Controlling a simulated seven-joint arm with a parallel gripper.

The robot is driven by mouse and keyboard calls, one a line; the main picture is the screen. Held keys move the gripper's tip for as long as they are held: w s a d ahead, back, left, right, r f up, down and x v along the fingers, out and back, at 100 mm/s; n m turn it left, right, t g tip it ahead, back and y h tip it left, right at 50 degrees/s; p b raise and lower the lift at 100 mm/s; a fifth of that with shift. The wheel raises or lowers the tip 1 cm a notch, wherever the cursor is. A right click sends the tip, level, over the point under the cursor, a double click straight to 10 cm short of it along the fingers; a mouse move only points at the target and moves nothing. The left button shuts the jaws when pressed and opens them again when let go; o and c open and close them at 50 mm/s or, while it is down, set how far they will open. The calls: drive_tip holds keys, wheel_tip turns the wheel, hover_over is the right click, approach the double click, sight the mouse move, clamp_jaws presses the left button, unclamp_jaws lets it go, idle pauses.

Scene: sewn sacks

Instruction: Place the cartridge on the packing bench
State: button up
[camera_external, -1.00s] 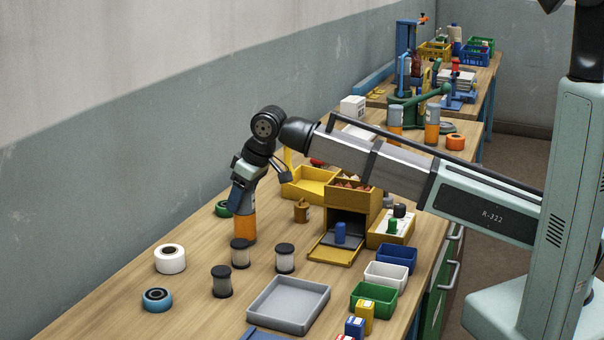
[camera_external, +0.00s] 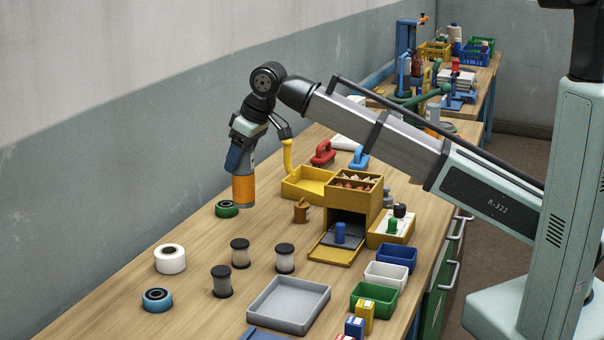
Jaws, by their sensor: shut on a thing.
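My gripper (camera_external: 240,157) is shut on the cartridge (camera_external: 243,190), a cylinder with an orange lower part and a grey upper part. The cartridge hangs nearly upright and appears raised above the near wooden bench (camera_external: 190,225), close to a green tape roll. My gripper hides part of its upper end. A second wooden bench (camera_external: 480,95) stands farther back. The frames do not tell which of the two is the packing bench. A similar cylinder (camera_external: 433,114) stands at the far end of the near bench, partly hidden by my arm.
The green tape roll (camera_external: 227,209), a white roll (camera_external: 170,259), a blue roll (camera_external: 157,300) and several dark-capped jars (camera_external: 285,258) stand on the near bench. A yellow tray (camera_external: 308,184) and a grey tray (camera_external: 288,305) are nearby. Crates (camera_external: 434,51) and tools crowd the far bench.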

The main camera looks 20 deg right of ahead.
drive_tip(key=w+d+m+h, duration=0.1)
drive_tip(key=w+d+m, duration=0.2)
drive_tip(key=w+d, duration=1.1)
drive_tip(key=w+d+r+m+t+h, duration=0.15)
drive_tip(key=w+d, duration=0.35)
drive_tip(key=d, duration=1)
drive_tip(key=w+d+m, duration=0.3)
drive_tip(key=w+d, duration=0.1)
drive_tip(key=d, duration=1.2)
drive_tip(key=s+d+m+h, duration=0.1)
drive_tip(key=s+d+m, duration=0.2)
drive_tip(key=d, duration=1.6)
drive_tip(key=s+a+f+n+y, duration=0.1)
drive_tip(key=s+a+f+n, duration=0.1)
drive_tip(key=f, duration=0.9)
drive_tip(key=shift+s+n, duration=0.65)
drive_tip(key=shift+n, duration=0.5)
drive_tip(key=shift+f+y, duration=0.25)
drive_tip(key=shift+f, duration=0.05)
drive_tip(key=o, duration=1.3)
drive_tip(key=shift+g, duration=0.25)
